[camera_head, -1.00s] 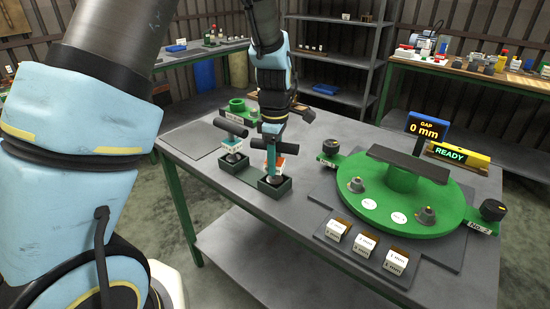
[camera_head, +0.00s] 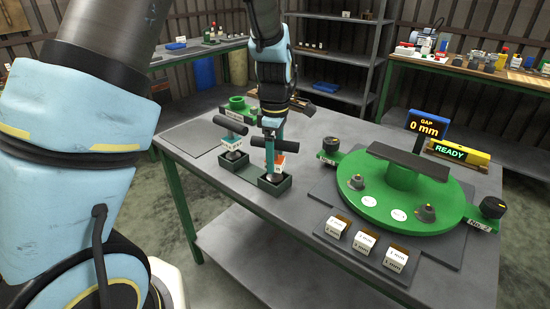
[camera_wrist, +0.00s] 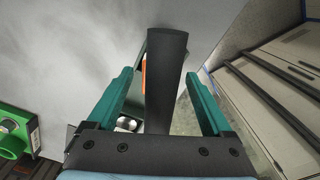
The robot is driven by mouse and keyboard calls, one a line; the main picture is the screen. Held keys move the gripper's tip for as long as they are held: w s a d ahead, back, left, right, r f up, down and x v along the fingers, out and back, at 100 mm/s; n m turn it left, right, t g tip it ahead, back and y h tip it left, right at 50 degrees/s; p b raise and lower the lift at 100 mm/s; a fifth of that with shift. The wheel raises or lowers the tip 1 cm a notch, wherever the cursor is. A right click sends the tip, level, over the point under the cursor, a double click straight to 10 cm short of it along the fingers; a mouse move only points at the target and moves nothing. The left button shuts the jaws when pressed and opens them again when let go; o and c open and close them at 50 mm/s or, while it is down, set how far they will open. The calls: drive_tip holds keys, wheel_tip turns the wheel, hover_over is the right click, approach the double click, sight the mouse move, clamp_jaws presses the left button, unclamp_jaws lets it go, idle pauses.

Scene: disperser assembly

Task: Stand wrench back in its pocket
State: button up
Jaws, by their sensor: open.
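The wrench, with a black T-bar handle (camera_head: 288,146) and an orange tag (camera_head: 280,160), stands about upright in the right dark green pocket (camera_head: 276,187). My gripper (camera_head: 270,153) is open above the pocket, at the wrench's handle. In the wrist view the black handle (camera_wrist: 167,70) lies between my two spread teal fingers, with clear gaps on both sides. The orange tag (camera_wrist: 144,76) shows beside the handle. The handle hides most of the shaft there, and the wrench's lower end is only partly visible in the pocket.
A second T-handled wrench (camera_head: 231,125) with a teal-and-white tag stands in the left pocket. A green ring-shaped part (camera_head: 238,104) is behind it. To the right are a round green fixture (camera_head: 400,200), small labelled blocks (camera_head: 362,241) and a GAP display (camera_head: 428,125).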

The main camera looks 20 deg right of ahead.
wheel_tip(320, 180, up, 11)
drive_tip(key=shift+r+b, duration=0.15)
drive_tip(key=shift+b, duration=0.65)
drive_tip(key=w+a+f+m, duration=0.25)
drive_tip(key=a+m, duration=0.25)
drive_tip(key=a, duration=1.2)
drive_tip(key=s+a+f+m, duration=0.2)
drive_tip(key=s+a+m, duration=0.1)
drive_tip(key=a, duration=0.3)
drive_tip(key=s+a+f+m+t, duration=0.1)
drive_tip(key=s+a+m, duration=0.2)
drive_tip(key=a, duration=0.4)
drive_tip(key=shift+s+a+f+t, duration=0.15)
drive_tip(key=shift+s+f+t, duration=0.1)
drive_tip(key=shift+f+t, duration=0.1)
